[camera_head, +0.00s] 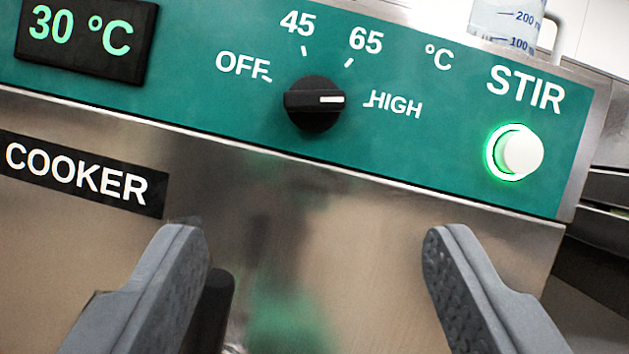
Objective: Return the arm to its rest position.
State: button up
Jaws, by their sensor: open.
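My gripper (315,238) is in the lower part of the view, its two grey fingers wide apart with nothing between them. It is in front of the steel face of the cooker (330,195), below the green control panel (215,75). I cannot tell how far the fingertips are from the steel. On the panel, a black knob (314,104) has its white mark toward HIGH. A white STIR button (523,152) to the right has a lit green ring. The display (84,36) at the upper left reads 30 °C.
A black COOKER label (78,174) is on the steel at the left. A clear measuring jug (507,24) with blue marks stands behind the panel at the top right. Dark shelving or equipment (603,205) lies past the cooker's right edge.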

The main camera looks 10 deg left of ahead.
jog(key=w+d+r+m+h, duration=0.1)
jog(key=w+d+r+h, duration=0.15)
jog(key=r, duration=0.45)
jog(key=w+d+r+m+h, duration=0.15)
jog(key=w+r, duration=0.25)
jog(key=r, duration=0.4)
jog(key=s+d+r+m+g+h, duration=0.1)
jog(key=d+r, duration=0.2)
jog(key=r, duration=0.6)
jog(key=s+d+r+g+h, duration=0.1)
jog(key=d+r, duration=0.2)
jog(key=r, duration=0.6)
jog(key=s+d+r+m+g+h, duration=0.1)
jog(key=s+d+r, duration=0.2)
jog(key=s+r, duration=0.4)
jog(key=s+d+r+m+h, duration=0.1)
jog(key=s+d+r+m, duration=0.3)
jog(key=r, duration=0.6)
jog(key=s+r+g, duration=0.1)
jog(key=s+r, duration=0.3)
jog(key=s, duration=0.4)
jog(key=s+d+r+n+g, duration=0.1)
jog(key=s+r, duration=0.3)
jog(key=s, duration=0.5)
jog(key=shift+s+d, duration=0.15)
jog(key=shift+d, duration=0.1)
